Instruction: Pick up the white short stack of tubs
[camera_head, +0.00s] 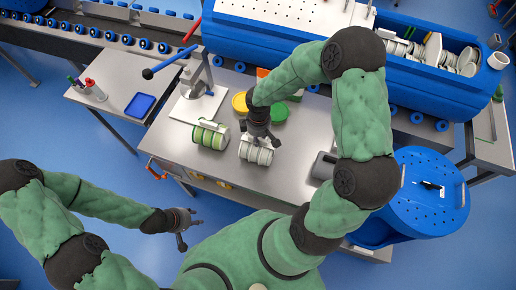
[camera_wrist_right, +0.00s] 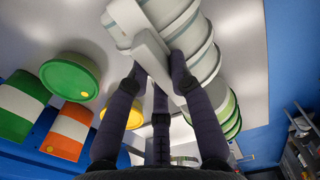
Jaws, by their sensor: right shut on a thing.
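The white short stack of tubs (camera_head: 257,154) lies on its side on the steel table in the head view. In the right wrist view the white stack (camera_wrist_right: 201,52) fills the top, with a pale bar-like handle (camera_wrist_right: 150,56) between my fingers. My right gripper (camera_head: 260,138) is over the stack and shut on that handle. Whether the stack touches the table is unclear. My left gripper (camera_head: 186,229) is empty, off the table's front left side, its fingers apart.
A green-striped white stack (camera_head: 209,137) lies close left of the white one. Yellow (camera_head: 240,103) and green (camera_head: 279,112) round lids lie behind. A grey container (camera_head: 322,165) is to the right, near a blue drum (camera_head: 420,205). A lever press (camera_head: 193,88) stands back left.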

